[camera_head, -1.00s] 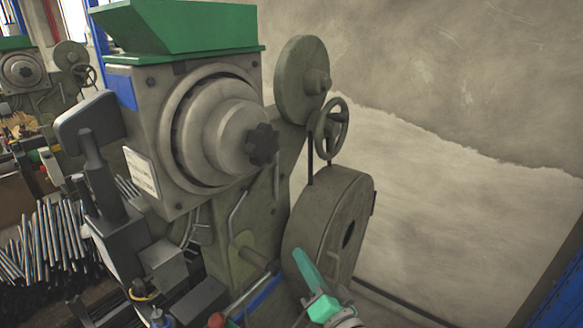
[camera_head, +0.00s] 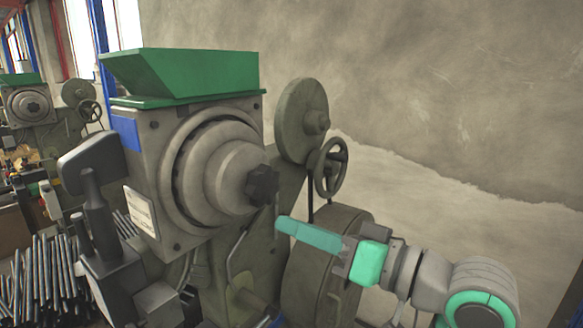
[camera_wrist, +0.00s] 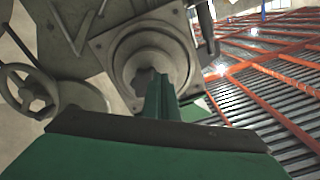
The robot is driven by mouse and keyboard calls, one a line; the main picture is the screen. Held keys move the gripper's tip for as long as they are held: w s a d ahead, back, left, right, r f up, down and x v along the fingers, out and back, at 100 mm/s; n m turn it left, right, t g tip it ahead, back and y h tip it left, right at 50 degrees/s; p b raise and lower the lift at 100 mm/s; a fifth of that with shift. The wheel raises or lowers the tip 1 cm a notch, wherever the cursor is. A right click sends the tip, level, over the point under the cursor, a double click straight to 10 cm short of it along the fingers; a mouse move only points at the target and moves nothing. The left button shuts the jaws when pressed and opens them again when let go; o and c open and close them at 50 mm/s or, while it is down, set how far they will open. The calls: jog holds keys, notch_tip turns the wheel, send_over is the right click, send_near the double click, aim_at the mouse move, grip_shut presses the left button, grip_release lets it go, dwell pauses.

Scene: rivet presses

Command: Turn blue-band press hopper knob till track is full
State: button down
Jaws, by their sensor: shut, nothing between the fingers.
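The blue-band press stands in front of me, with a blue patch (camera_head: 125,133) on its upper left side and a green hopper (camera_head: 190,72) on top. Its dark lobed hopper knob (camera_head: 262,185) sits at the centre of the round stepped hub (camera_head: 225,178). My gripper (camera_head: 280,222) is shut and empty, just below and to the right of the knob; I cannot tell if it touches. In the wrist view the shut green fingers (camera_wrist: 160,98) point at the hub, and the knob (camera_wrist: 143,80) shows partly behind them. The track's fill cannot be made out.
A handwheel (camera_head: 330,167) and a round disc (camera_head: 302,120) stand right of the hub, above a large flywheel (camera_head: 325,225). A second press (camera_head: 35,105) is at the far left. Metal rods (camera_head: 40,280) lie at lower left. The wall side at right is open.

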jog(key=x, duration=0.6)
jog(key=shift+w+a, duration=0.25)
jog(key=shift+a, duration=0.05)
jog(key=shift+d, duration=0.1)
dwell(0.6)
jog(key=shift+w+d+f, duration=0.55)
jog(key=shift+w+f, duration=0.2)
jog(key=shift+w, duration=0.1)
jog(key=shift+w+d+f, duration=0.15)
jog(key=shift+w+d, duration=0.35)
jog(key=shift+w, duration=0.1)
dwell(0.7)
jog(key=shift+f+v, duration=0.25)
jog(key=shift+v, duration=1.25)
jog(key=shift+f+v, duration=0.2)
jog(key=shift+v, duration=1.25)
jog(key=shift+s, duration=0.1)
